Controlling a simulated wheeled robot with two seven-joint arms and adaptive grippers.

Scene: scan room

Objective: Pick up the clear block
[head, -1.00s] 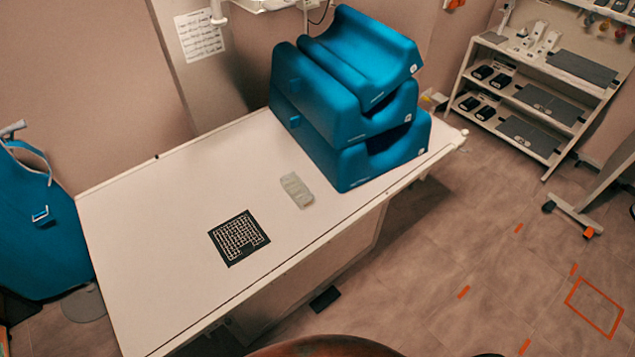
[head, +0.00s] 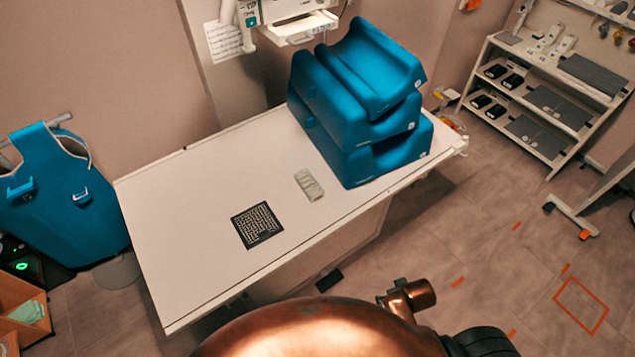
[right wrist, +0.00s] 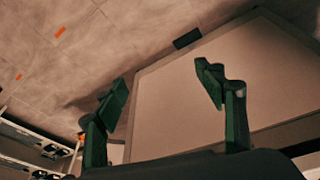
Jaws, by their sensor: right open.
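The clear block (head: 308,185) is a pale, translucent, ridged piece lying flat on the white table (head: 190,215) in the head view. It lies just left of the stacked blue cushions and behind the dark grid square. My right gripper (right wrist: 165,95) shows in the right wrist view with its two green fingers spread apart and nothing between them. The side of the table is beyond the fingers. The block does not show in that view. My left gripper is not in either view.
Stacked blue cushions (head: 355,105) stand at the table's right end. A dark square with a white grid (head: 257,225) lies on the tabletop. A blue apron (head: 60,195) hangs at the left. A shelf rack (head: 545,100) stands at the right. The floor before it is mostly clear.

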